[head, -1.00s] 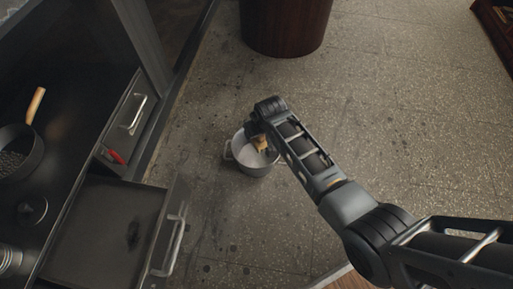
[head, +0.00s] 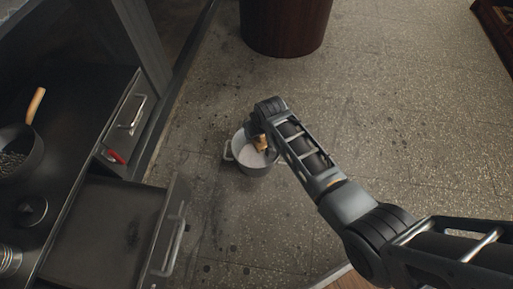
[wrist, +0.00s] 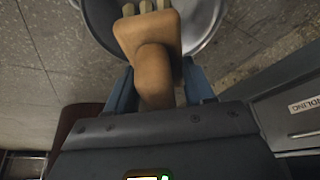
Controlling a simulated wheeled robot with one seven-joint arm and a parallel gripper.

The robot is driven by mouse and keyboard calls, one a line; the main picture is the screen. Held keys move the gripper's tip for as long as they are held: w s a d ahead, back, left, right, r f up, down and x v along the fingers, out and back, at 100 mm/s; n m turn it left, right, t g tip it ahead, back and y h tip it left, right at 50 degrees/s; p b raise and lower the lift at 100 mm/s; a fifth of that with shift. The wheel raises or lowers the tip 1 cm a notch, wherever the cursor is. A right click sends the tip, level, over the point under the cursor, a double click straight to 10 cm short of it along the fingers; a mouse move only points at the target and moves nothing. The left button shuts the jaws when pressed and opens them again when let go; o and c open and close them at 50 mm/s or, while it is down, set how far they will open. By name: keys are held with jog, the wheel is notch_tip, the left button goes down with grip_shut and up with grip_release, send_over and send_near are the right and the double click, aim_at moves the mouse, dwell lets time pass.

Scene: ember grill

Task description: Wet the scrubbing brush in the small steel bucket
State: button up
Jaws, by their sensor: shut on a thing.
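The small steel bucket (head: 240,152) stands on the tiled floor in the middle of the head view, with a pale, whitish inside. My gripper (wrist: 158,88) is shut on the scrubbing brush (wrist: 148,40), which has a tan wooden body. In the wrist view, the pale bristle end of the brush lies over the bucket's opening, and the bucket's rim (wrist: 213,22) curves around it. In the head view the brush (head: 261,142) shows just below my wrist, at or inside the bucket's mouth. I cannot tell how deep the bristles are.
An open drawer (head: 105,235) juts out at lower left. A counter there holds a pan (head: 22,150) with a wooden handle. A dark round wooden tub (head: 285,22) stands at the top. The floor right of the bucket is clear.

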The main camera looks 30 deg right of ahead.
jog(key=shift+r, duration=0.1)
notch_tip(320, 180, up, 4)
jog(key=p, duration=0.4)
jog(key=shift+r+p, duration=0.3)
jog(key=shift+r, duration=0.05)
jog(key=w+r+p+v, duration=0.1)
jog(key=p+v, duration=0.5)
jog(key=v, duration=1.1)
jog(key=w+r+p+v, duration=0.1)
jog(key=w+p+v, duration=0.3)
jog(key=v, duration=1.3)
jog(key=p, duration=0.2)
jog(key=shift+p, duration=0.35)
jog(key=shift+r, duration=0.15)
